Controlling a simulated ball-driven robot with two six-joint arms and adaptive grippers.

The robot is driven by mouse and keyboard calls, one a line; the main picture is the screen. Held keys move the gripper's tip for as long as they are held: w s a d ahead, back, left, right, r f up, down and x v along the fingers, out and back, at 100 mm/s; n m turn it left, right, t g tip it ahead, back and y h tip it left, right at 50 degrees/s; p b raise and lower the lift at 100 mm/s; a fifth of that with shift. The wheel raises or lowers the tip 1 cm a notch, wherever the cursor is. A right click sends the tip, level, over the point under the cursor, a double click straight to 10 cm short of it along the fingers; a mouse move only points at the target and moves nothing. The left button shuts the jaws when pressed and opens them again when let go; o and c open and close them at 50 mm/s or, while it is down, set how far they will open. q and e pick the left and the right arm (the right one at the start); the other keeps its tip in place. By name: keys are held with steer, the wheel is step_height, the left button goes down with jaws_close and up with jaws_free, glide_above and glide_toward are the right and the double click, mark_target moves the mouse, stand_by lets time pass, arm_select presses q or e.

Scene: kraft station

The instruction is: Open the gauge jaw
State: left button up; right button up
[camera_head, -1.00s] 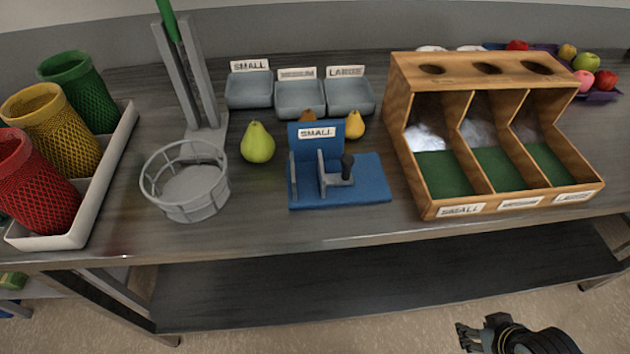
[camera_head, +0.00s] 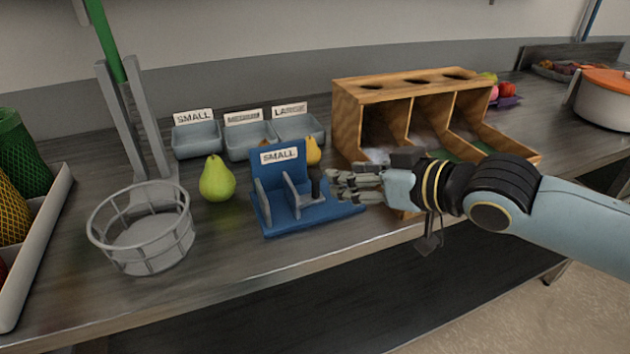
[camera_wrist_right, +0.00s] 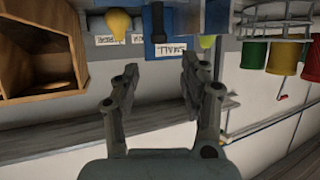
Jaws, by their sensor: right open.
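The blue gauge (camera_head: 318,213) stands on the bench, with a "SMALL" sign on its back plate. Its two upright grey jaw plates (camera_head: 292,196) stand apart with a gap between them. A black-knobbed handle (camera_head: 316,183) is at the right jaw plate. My right gripper (camera_head: 338,186) is open and empty, its fingertips just right of the black knob; I cannot tell whether they touch it. In the right wrist view my open fingers (camera_wrist_right: 160,70) point toward the gauge (camera_wrist_right: 174,32), seen upside down. My left gripper is not in view.
A green pear (camera_head: 217,180) sits left of the gauge, and a yellow pear (camera_head: 313,151) is behind it. Three grey trays (camera_head: 197,138) stand at the back. A wire basket (camera_head: 143,246) is at front left. The wooden bin unit (camera_head: 347,115) stands close behind my right gripper.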

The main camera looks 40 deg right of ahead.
mark_target(317, 173)
steer(key=b+x, duration=0.1)
steer(key=x, duration=0.7)
steer(key=shift+w+d+f, duration=0.1)
steer(key=shift+w+f, duration=0.05)
steer(key=shift+w, duration=0.05)
steer(key=shift+c, duration=0.4)
jaws_close()
